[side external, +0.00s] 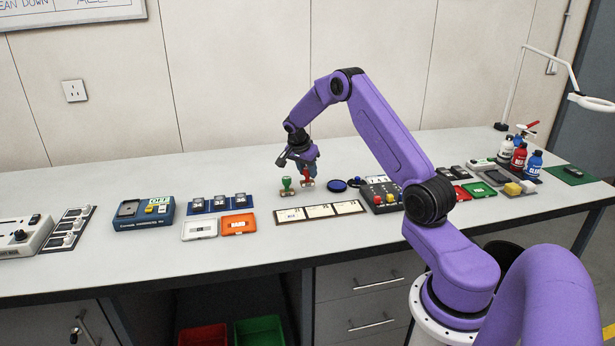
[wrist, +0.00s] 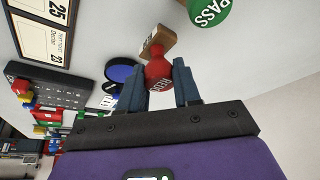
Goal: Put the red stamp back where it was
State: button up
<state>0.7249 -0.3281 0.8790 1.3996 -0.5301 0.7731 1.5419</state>
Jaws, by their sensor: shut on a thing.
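The red stamp (wrist: 158,72) has a round red handle and a wooden base. My gripper (wrist: 160,86) is shut on its handle, with one finger on each side. In the side view my gripper (side external: 304,166) is low over the back middle of the bench, with the red stamp (side external: 307,179) under it. I cannot tell whether its base touches the bench. The green stamp (side external: 287,186), marked PASS in the wrist view (wrist: 208,12), stands upright just left of the red one. A blue round pad (side external: 337,185) lies to the right.
A strip of date cards (side external: 320,211) lies in front of the stamps. A dark button box (side external: 381,194) stands to the right. An orange tray (side external: 238,225) and a white tray (side external: 199,229) lie to the left. The bench behind the stamps is clear.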

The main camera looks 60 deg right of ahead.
jog(key=shift+f, duration=1.15)
jog(key=shift+f, duration=0.15)
jog(key=o, duration=0.9)
jog(key=shift+c, duration=0.2)
